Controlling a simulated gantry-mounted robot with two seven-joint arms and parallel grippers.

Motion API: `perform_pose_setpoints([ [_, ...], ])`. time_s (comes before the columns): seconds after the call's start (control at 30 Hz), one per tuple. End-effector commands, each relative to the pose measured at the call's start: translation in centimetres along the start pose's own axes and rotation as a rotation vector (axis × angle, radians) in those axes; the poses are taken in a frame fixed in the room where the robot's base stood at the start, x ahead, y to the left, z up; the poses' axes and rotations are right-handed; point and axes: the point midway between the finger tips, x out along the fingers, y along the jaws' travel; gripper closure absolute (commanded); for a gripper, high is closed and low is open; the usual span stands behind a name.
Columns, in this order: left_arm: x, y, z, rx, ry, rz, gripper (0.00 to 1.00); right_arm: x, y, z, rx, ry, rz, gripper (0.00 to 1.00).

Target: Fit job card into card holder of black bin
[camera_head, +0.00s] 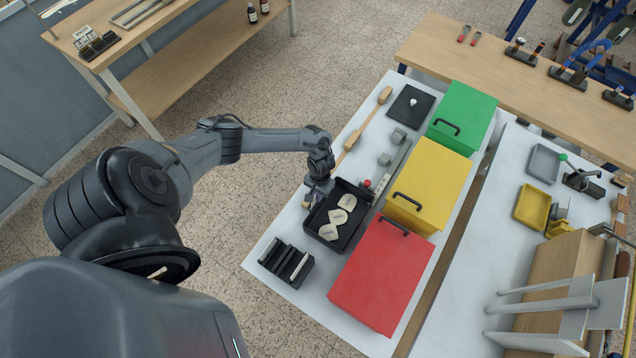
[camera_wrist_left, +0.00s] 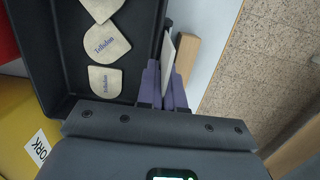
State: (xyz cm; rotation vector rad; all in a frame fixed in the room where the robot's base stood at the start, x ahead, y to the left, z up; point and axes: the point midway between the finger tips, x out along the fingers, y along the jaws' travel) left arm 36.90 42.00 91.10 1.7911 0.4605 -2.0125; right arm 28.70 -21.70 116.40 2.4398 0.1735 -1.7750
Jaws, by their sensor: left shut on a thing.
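The black bin (camera_head: 322,241) stands on the white table and holds cream rounded pieces (camera_head: 338,216). In the left wrist view the bin (camera_wrist_left: 150,42) fills the upper left. My left gripper (camera_head: 309,197) is at the bin's left side, outside its wall. Its purple fingers (camera_wrist_left: 164,88) are shut on a thin white card (camera_wrist_left: 168,58), which stands on edge just outside the bin wall. A small dark piece on that wall beside the card may be the card holder; it is mostly hidden. I cannot tell whether the card touches it. My right gripper is not in view.
Red (camera_head: 380,280), yellow (camera_head: 427,187) and green (camera_head: 463,117) boxes stand right of the bin. A black slotted rack (camera_head: 286,262) is in front. A wooden block (camera_wrist_left: 186,54) lies beside the card.

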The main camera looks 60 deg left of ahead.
Motion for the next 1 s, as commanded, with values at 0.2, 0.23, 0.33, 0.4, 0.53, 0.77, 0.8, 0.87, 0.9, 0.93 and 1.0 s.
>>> perform_pose_setpoints([
  [0.2, 0.6, 0.0, -0.1, -0.001, 0.000, 0.000, 1.00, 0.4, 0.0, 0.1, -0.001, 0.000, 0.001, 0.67],
  [0.23, 0.7, 0.0, -0.1, -0.001, 0.000, 0.000, 1.00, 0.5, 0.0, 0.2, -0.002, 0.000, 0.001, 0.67],
  [0.33, 0.6, 0.0, -0.1, 0.000, 0.000, 0.000, 0.78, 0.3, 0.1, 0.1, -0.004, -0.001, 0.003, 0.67],
  [0.4, 0.6, 0.0, -0.1, 0.000, 0.000, 0.000, 0.68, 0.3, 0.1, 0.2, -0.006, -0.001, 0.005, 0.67],
  [0.53, 0.6, 0.0, -0.1, 0.000, 0.000, 0.000, 0.64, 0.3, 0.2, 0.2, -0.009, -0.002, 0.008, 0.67],
  [0.77, 0.4, 0.0, -0.1, 0.000, 0.000, 0.000, 0.64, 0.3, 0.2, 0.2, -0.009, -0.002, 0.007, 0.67],
  [0.8, 0.2, 0.0, -0.1, 0.000, 0.000, 0.000, 0.64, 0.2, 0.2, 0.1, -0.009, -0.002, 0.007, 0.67],
  [0.87, -0.3, 0.0, -0.1, 0.001, 0.000, 0.001, 0.64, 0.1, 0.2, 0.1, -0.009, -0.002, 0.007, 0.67],
  [0.9, -0.8, 0.0, -0.1, 0.001, 0.000, 0.001, 0.64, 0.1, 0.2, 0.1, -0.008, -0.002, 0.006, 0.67],
  [0.93, -1.1, -0.1, -0.1, 0.000, 0.001, 0.000, 0.64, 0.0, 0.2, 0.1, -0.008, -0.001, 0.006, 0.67],
  [1.0, -2.2, -0.1, -0.1, 0.002, 0.001, -0.001, 0.64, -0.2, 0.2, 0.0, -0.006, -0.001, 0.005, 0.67],
])
